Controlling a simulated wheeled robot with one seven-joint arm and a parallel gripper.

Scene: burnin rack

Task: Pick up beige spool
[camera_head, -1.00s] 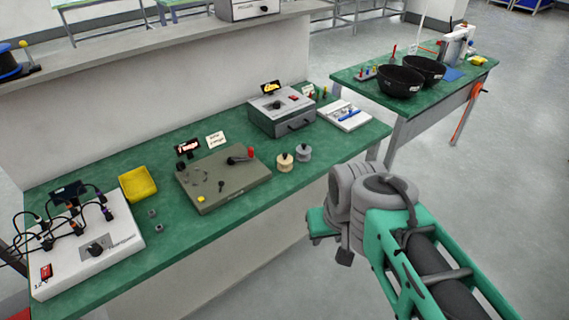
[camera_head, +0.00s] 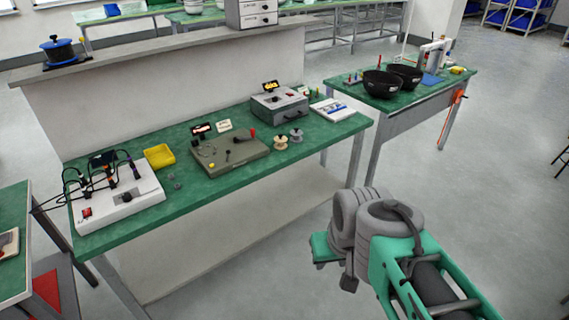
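The beige spool (camera_head: 281,143) stands on the green bench top near its front edge, just right of the grey-brown fixture box. A grey spool (camera_head: 297,135) stands close to its right. My gripper (camera_head: 325,250) is in front of the bench, lower and to the right of the beige spool, well apart from it. Its green end shows, but my wrist hides most of the fingers, so I cannot tell whether it is open or shut. I see nothing held in it.
The fixture box (camera_head: 230,152) with a red-knobbed lever lies left of the spools. A grey instrument box (camera_head: 279,104) stands behind them, and a white tray (camera_head: 332,109) is to the right. A second table (camera_head: 440,98) with black bowls (camera_head: 382,84) stands farther right. Floor in front is clear.

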